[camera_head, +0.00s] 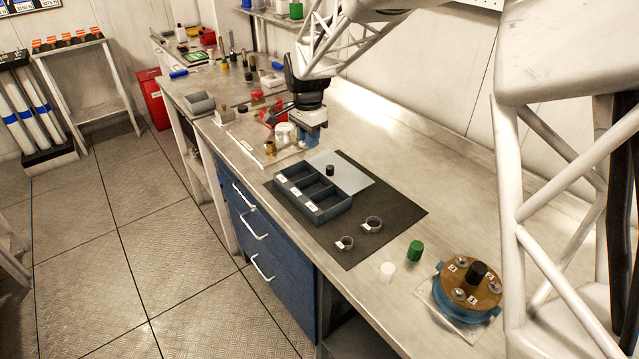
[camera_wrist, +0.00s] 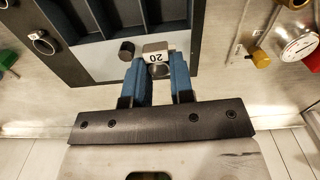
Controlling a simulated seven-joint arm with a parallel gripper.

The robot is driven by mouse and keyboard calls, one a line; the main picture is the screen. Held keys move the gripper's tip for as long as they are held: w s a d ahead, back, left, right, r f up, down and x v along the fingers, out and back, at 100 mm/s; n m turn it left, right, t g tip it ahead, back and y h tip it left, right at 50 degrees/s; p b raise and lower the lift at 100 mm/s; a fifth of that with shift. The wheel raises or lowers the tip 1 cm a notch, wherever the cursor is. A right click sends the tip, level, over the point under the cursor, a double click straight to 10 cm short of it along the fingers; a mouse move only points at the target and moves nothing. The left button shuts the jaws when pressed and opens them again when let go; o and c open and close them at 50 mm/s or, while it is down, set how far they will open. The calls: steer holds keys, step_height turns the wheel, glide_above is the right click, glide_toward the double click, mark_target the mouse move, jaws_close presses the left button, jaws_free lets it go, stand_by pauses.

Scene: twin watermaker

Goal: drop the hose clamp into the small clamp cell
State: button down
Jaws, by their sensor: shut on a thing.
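My gripper (camera_wrist: 159,75) has blue fingers shut on a hose clamp (camera_wrist: 158,54), a small metal band with a white tag reading "20". In the head view my gripper (camera_head: 309,140) is above the bench, beyond the tray's far end, and the held clamp cannot be made out there. The grey-blue tray (camera_head: 325,214) has several open cells and white labels too small to read, so I cannot tell which is the small clamp cell. In the wrist view the tray (camera_wrist: 88,40) lies ahead of the fingers. Two other hose clamps rest on the dark mat, a smaller (camera_head: 345,243) and a larger (camera_head: 373,223).
A black cap (camera_head: 330,170) stands on a light grey plate (camera_head: 352,178) beside the tray. Fittings and a gauge (camera_wrist: 299,47) are close to my gripper. A green cap (camera_head: 415,251), white cap (camera_head: 387,271) and round blue housing (camera_head: 462,312) stand nearer. The mat's right side is clear.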

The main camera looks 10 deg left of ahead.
steer(key=shift+f, duration=1.45)
steer(key=c, duration=0.9)
jaws_free()
steer(key=shift+r, duration=0.1)
step_height(320, 180, up, 8)
steer(key=shift+f, duration=0.2)
